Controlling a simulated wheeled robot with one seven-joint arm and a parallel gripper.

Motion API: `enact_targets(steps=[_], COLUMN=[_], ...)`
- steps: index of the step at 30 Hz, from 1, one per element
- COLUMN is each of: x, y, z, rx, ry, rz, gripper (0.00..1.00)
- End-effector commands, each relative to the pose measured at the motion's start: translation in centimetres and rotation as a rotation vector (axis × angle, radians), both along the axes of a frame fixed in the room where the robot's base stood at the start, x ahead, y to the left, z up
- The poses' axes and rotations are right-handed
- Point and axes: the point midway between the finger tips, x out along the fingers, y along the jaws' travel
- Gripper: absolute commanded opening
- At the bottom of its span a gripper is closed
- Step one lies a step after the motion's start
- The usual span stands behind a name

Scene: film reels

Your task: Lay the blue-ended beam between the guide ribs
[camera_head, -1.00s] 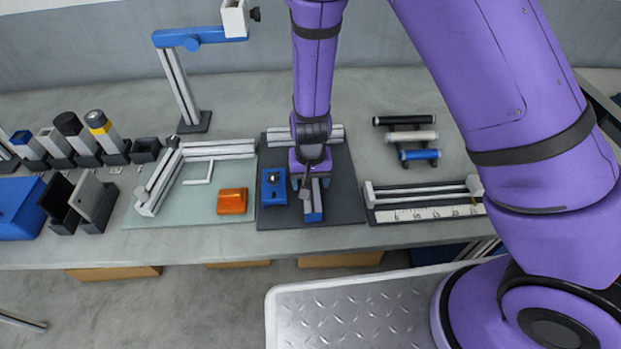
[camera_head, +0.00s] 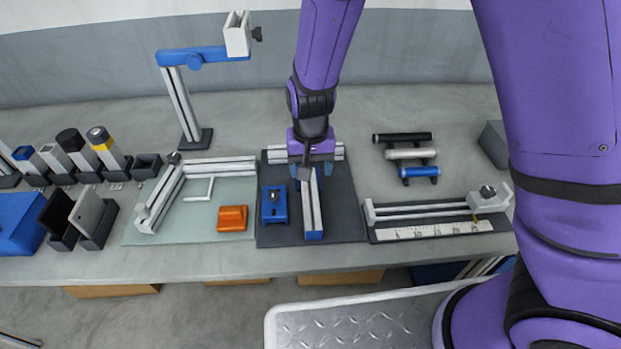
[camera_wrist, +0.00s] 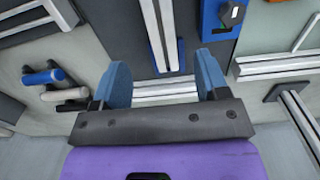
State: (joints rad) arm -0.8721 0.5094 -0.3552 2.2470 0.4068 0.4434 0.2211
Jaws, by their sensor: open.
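The blue-ended beam (camera_head: 312,212) is a pale grooved bar lying front to back on the dark mat (camera_head: 345,215), its blue end towards the table's front edge. The wrist view shows the beam (camera_wrist: 154,28) with blue at the end near my fingers. My gripper (camera_head: 312,172) is open above the beam's far end; in the wrist view its blue fingers (camera_wrist: 165,82) are apart with nothing gripped. Pale crosswise rails (camera_head: 334,150) lie at the mat's back, partly hidden by my gripper. I cannot tell which bars are the guide ribs.
A blue block with a dark knob (camera_head: 274,205) sits just left of the beam. An orange block (camera_head: 232,218) and a rail frame (camera_head: 168,190) lie on the pale green mat. Right are a ruler fixture (camera_head: 430,230) and several rollers (camera_head: 405,154).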

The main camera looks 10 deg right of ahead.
Motion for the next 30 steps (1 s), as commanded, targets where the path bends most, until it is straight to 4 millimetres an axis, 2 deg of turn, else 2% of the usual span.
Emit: enact_targets(steps=[3,14,17,20,26,30], x=[0.0,0.1,0.2,0.2,-0.6,-1.9], y=[0.0,-0.4,-1.3,-2.9,-7.0,-10.1], z=[0.9,1.9,3.8,6.9,13.3,17.4], rx=[0.000,0.010,0.038,0.078,0.150,0.182], ry=[-0.001,-0.001,-0.006,-0.018,-0.061,-0.106], rz=[-0.001,-0.003,-0.007,-0.007,0.003,0.012], gripper=[0.68,0.68,0.68,0.68,0.68,0.68])
